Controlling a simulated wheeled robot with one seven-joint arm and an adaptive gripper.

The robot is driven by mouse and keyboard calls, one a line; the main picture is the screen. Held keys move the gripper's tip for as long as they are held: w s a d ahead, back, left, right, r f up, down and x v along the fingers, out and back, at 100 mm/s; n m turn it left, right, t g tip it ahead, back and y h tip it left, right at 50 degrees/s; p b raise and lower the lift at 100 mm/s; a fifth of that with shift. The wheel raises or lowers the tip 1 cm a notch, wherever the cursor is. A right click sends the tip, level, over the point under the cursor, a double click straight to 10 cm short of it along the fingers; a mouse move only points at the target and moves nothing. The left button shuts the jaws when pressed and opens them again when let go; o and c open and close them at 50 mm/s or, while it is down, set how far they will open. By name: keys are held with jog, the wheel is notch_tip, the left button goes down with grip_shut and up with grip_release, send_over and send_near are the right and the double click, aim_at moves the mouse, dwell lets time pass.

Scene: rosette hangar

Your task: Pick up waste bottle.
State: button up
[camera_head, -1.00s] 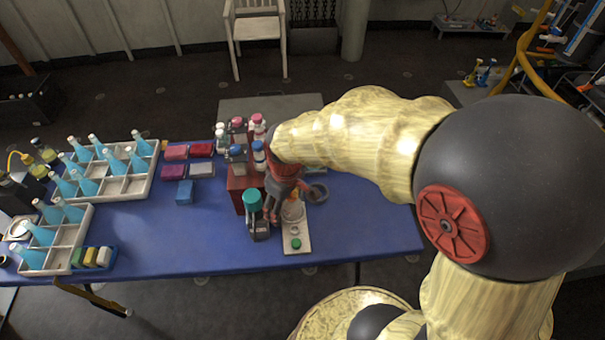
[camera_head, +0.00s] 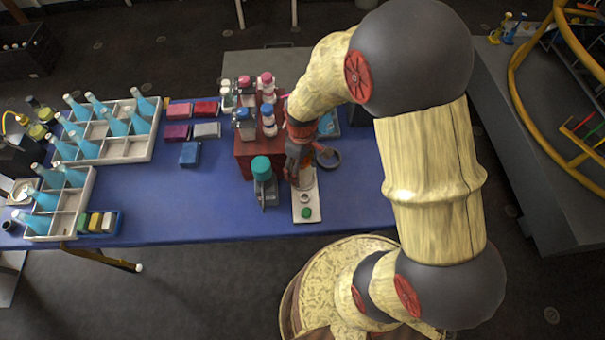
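My gripper (camera_head: 301,172) points down over the far part of a small white board (camera_head: 313,196) near the table's front edge. A pale, partly see-through vessel with an orange tint (camera_head: 306,180) is at its fingers; it may be the waste bottle, but no label is readable. The gripper hides part of it, and I cannot tell whether the fingers are closed on it. A bottle with a teal cap and grey body (camera_head: 262,182) stands upright just left of the board. A green cap (camera_head: 306,212) and a small pale ring (camera_head: 304,198) lie on the board's near part.
A red rack (camera_head: 244,150) with several capped bottles stands left of my gripper. A dark ring (camera_head: 330,158) lies to its right. White crates (camera_head: 125,152) of blue bottles fill the table's left. The blue table's (camera_head: 200,220) front middle is clear.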

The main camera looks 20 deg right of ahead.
notch_tip(320, 180, down, 2)
jog(key=shift+f, duration=0.15)
jog(key=shift+c, duration=0.3)
jog(key=c, duration=1.1)
jog(key=shift+c, duration=1.4)
